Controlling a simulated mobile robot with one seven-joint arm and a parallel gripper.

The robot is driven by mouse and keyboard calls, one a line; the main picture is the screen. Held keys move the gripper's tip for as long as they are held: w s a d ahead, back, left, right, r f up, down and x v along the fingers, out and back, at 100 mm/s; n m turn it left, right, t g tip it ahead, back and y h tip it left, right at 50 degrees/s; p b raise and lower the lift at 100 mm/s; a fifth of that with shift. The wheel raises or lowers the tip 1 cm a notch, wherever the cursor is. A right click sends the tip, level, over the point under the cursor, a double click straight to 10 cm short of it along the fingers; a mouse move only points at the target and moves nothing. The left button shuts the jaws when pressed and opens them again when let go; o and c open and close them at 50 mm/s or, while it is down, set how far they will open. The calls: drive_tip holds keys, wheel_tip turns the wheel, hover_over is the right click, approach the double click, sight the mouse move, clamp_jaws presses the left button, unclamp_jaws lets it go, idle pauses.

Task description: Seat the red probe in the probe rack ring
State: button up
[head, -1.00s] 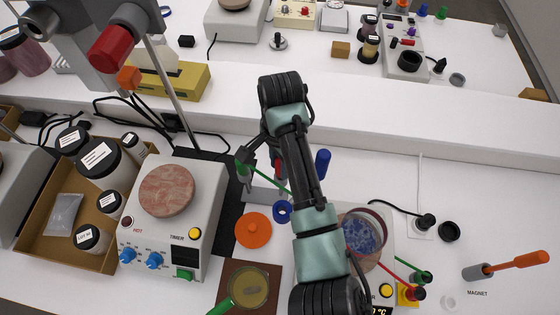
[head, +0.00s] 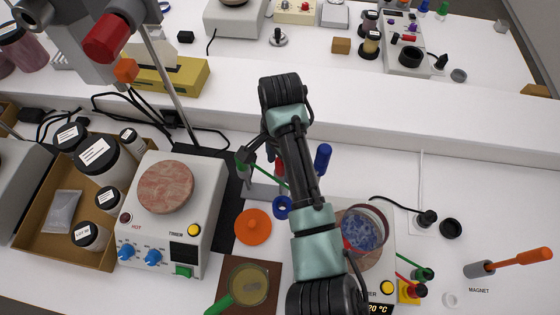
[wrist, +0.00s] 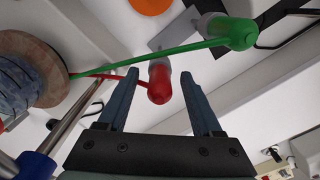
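The red probe (wrist: 158,84) shows in the wrist view as a red handle standing in a grey, tube-like holder of the rack, its red lead running left. In the head view the red probe (head: 279,168) is partly hidden by my arm. My gripper (wrist: 160,76) is open, its fingers apart on either side of the red handle, with visible gaps. The probe rack (head: 262,191) is a grey bar beside the arm. The green probe (wrist: 238,33) stands in another holder of it; it also shows in the head view (head: 243,163). The red probe's lower end is hidden.
A blue-handled tool (head: 323,157) with a metal shaft (wrist: 75,118) stands close to my gripper. A glass beaker of blue material (head: 362,229) is right of the arm. An orange disc (head: 253,227) lies near the rack. A hot plate (head: 165,187) stands left.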

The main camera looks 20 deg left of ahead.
wheel_tip(320, 180, up, 13)
drive_tip(key=p, duration=0.3)
drive_tip(key=shift+p, duration=0.3)
idle(0.5)
drive_tip(key=w+a+r+n+t+y+b, duration=0.2)
drive_tip(key=w+a+r+t+y, duration=0.15)
drive_tip(key=r, duration=0.25)
drive_tip(key=w+a+r+n+t+y+b, duration=0.2)
drive_tip(key=w+a+r+t, duration=0.1)
drive_tip(key=w+r+t, duration=0.15)
wheel_tip(320, 180, up, 13)
drive_tip(key=w+d+n+t+y+b, duration=0.1)
drive_tip(key=w+d+t+y+b, duration=0.15)
drive_tip(key=t, duration=0.35)
drive_tip(key=s+d+r+t+h+b, duration=0.3)
drive_tip(key=s+d+r+t+h, duration=0.5)
drive_tip(key=s+d+r+t, duration=0.5)
drive_tip(key=s+d+r, duration=0.2)
drive_tip(key=d+r, duration=0.3)
drive_tip(key=r, duration=0.1)
drive_tip(key=shift+s+d+r+n+b, duration=0.2)
drive_tip(key=shift+s+r+n+b, duration=0.1)
drive_tip(key=shift+n, duration=0.1)
